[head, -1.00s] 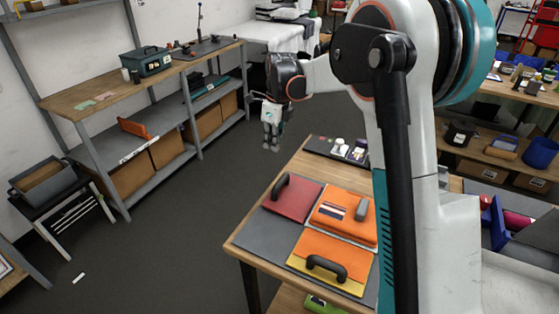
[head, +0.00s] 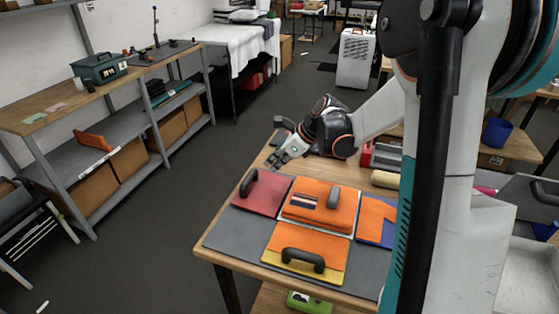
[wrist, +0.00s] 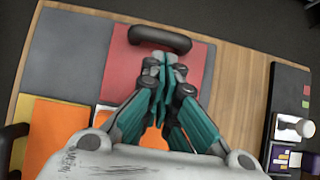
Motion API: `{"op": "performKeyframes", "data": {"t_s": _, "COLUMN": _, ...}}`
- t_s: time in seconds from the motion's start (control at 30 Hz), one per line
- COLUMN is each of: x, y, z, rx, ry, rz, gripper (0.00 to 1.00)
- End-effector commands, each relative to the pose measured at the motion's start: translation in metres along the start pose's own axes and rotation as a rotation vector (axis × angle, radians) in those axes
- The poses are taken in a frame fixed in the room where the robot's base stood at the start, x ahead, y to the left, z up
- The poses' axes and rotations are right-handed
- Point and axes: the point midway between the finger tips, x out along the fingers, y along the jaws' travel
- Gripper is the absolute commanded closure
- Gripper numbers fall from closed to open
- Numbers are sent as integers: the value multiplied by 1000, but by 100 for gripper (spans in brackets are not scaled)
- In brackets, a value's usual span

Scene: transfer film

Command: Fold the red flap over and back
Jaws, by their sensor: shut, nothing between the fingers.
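The red flap (head: 266,197) lies flat at the back left of a grey mat (head: 235,235) on the wooden table. A black arched handle (head: 249,182) stands at its left edge. In the wrist view the red flap (wrist: 190,72) is partly covered by my gripper, with its handle (wrist: 158,39) at the far edge. My gripper (head: 277,164) is shut and empty, in the air above the table's back edge near the red flap. In the wrist view the shut fingertips (wrist: 160,62) appear just short of the handle; I cannot tell the height between them.
Right of the red flap is an orange pad (head: 320,205) with a grey handle and striped patch. In front lies an orange and yellow flap (head: 307,250) with a black handle. A blue and orange piece (head: 375,220) lies further right. Bare grey mat is at front left.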

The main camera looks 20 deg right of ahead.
Motion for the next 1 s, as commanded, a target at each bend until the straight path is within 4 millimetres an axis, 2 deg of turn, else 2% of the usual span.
{"op": "performKeyframes", "data": {"t_s": 0.03, "x": 14, "y": 0, "z": -1, "rx": -3, "ry": 0, "rz": 1, "gripper": 100}}
{"op": "performKeyframes", "data": {"t_s": 0.2, "x": 46, "y": 0, "z": -1, "rx": -2, "ry": 0, "rz": 2, "gripper": 100}}
{"op": "performKeyframes", "data": {"t_s": 0.4, "x": 73, "y": 0, "z": -1, "rx": -1, "ry": 1, "rz": 0, "gripper": 100}}
{"op": "performKeyframes", "data": {"t_s": 0.6, "x": 82, "y": 0, "z": 0, "rx": -1, "ry": 1, "rz": 0, "gripper": 100}}
{"op": "performKeyframes", "data": {"t_s": 1.0, "x": 86, "y": 0, "z": 0, "rx": 0, "ry": 1, "rz": 0, "gripper": 100}}
